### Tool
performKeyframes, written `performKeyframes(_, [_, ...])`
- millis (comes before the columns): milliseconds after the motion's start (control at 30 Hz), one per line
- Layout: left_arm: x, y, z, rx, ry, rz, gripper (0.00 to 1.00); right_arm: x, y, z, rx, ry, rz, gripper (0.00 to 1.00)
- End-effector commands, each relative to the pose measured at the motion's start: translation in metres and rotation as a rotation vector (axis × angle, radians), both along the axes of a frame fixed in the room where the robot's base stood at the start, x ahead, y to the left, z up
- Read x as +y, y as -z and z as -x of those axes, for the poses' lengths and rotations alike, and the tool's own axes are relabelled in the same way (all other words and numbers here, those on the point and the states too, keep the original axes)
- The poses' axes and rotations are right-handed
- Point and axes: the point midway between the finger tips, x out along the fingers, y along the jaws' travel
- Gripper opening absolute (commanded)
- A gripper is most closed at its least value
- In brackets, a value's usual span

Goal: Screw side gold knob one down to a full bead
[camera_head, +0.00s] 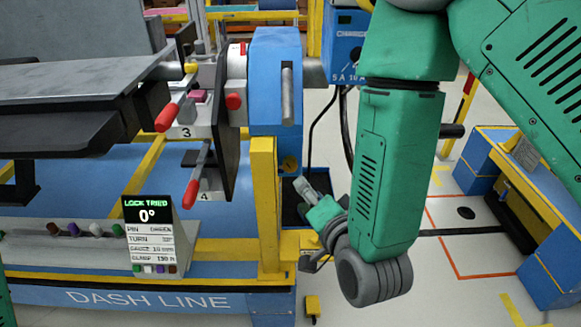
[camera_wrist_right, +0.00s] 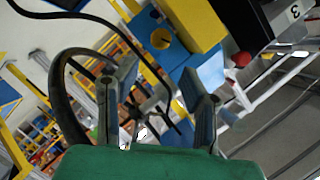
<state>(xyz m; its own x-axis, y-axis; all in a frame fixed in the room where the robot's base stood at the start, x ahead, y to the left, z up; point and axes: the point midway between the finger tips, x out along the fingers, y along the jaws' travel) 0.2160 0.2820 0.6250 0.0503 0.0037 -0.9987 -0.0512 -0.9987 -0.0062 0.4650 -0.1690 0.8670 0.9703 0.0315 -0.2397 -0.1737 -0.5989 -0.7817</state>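A round gold knob (camera_head: 290,164) sits low on the blue end housing (camera_head: 276,90), beside a yellow post. In the right wrist view a gold disc (camera_wrist_right: 160,38) on a blue face appears to be the same knob, beyond the fingers. Another small gold piece (camera_head: 190,68) shows near the beam's end; I cannot tell which is side knob one. My right gripper (camera_head: 303,226) is below the housing, apart from the knob. Its two fingers (camera_wrist_right: 160,88) are spread with nothing between them. My left gripper is out of view. The knob's thread and any bead cannot be made out.
Red-tipped levers numbered 3 (camera_head: 170,115) and 4 (camera_head: 196,180) stick out left of the housing. A display (camera_head: 150,215) reads "LOCK TRIED 0°". A yellow post (camera_head: 264,200) stands close left of my right gripper. A black cable (camera_head: 318,125) hangs behind.

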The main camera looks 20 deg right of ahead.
Motion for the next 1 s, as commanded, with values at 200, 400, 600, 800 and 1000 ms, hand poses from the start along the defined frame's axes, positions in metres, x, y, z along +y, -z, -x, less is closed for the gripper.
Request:
performKeyframes(200, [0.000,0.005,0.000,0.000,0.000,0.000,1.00,0.003,0.011,-0.047,-0.006,0.001,0.000,0.37])
performKeyframes(400, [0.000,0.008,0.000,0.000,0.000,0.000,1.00,0.004,0.020,-0.084,-0.004,0.000,0.001,0.37])
performKeyframes(600, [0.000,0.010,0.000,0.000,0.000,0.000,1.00,0.005,0.026,-0.106,-0.001,0.000,0.001,0.37])
performKeyframes(800, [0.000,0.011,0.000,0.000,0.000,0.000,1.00,0.005,0.027,-0.111,-0.001,-0.001,0.001,0.37])
performKeyframes(1000, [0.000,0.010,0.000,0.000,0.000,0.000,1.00,0.005,0.027,-0.111,-0.001,-0.001,0.001,0.30])
